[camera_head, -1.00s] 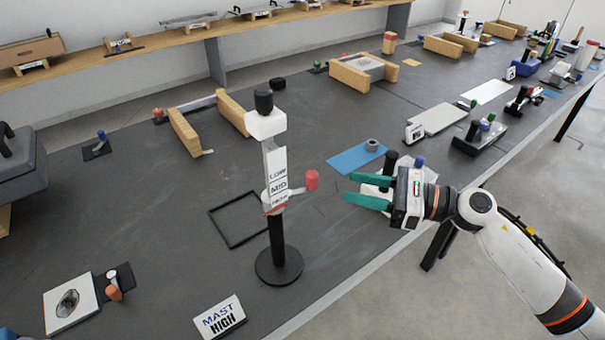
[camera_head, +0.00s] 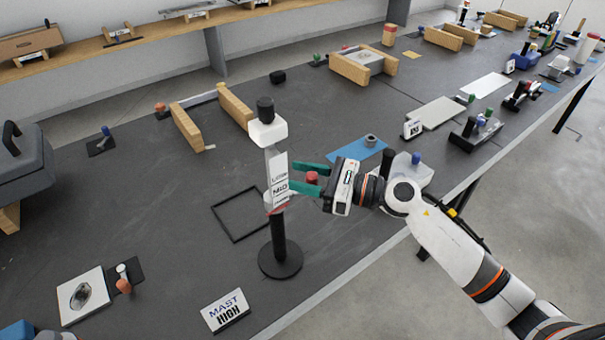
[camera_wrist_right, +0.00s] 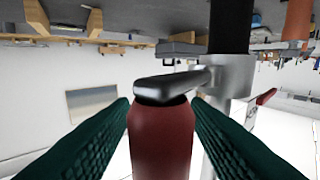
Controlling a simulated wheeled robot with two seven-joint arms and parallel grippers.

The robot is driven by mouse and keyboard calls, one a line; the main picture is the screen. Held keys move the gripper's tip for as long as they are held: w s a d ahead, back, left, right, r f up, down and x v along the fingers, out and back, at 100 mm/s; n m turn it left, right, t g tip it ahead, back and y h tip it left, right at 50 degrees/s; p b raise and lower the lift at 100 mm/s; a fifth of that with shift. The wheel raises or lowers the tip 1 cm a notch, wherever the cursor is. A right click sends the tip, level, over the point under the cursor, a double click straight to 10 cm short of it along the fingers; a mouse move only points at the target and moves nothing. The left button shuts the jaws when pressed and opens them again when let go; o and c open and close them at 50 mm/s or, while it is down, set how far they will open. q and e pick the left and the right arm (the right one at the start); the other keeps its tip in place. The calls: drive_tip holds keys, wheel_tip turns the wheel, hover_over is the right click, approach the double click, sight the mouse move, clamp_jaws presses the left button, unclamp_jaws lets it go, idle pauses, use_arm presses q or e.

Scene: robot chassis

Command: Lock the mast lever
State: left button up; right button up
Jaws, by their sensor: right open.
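The mast (camera_head: 278,205) stands upright on a round black base, with a white block and a black knob on top and a label strip on its side. Its lever has a red handle (camera_head: 312,178), joined by a dark metal arm (camera_wrist_right: 173,84) to the grey collar on the mast in the right wrist view. My right gripper (camera_head: 297,176) is open, with its green fingers on either side of the red handle (camera_wrist_right: 160,140). Gaps show between the fingers and the handle. A "MAST HIGH" sign (camera_head: 225,311) stands in front of the base. My left gripper is not in view.
A thin black square frame (camera_head: 217,222) lies left of the mast. A blue mat (camera_head: 350,151) with a grey ring lies behind my right gripper. Wooden blocks (camera_head: 187,131) stand farther back. The table's front edge runs below my right arm.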

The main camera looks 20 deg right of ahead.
drive_tip(key=shift+c, duration=0.5)
clamp_jaws()
drive_tip(key=shift+s+r+m+t+h+p, duration=0.1)
drive_tip(key=shift+s+m+t+h+p, duration=0.25)
drive_tip(key=shift+m+t+h+p, duration=1.35)
drive_tip(key=shift+s+f+m+t+h+p, duration=0.1)
drive_tip(key=shift+s+m+t+h+p, duration=0.55)
drive_tip(key=shift+p, duration=2)
drive_tip(key=shift+r+m+t+h+p, duration=0.1)
drive_tip(key=shift+m+t+h+p, duration=0.85)
drive_tip(key=shift+h+p, duration=0.85)
drive_tip(key=shift+d+y+p, duration=0.1)
drive_tip(key=shift+y+p, duration=0.25)
drive_tip(key=shift+p, duration=0.1)
drive_tip(key=shift+o, duration=0.5)
unclamp_jaws()
drive_tip(key=shift+s, duration=0.1)
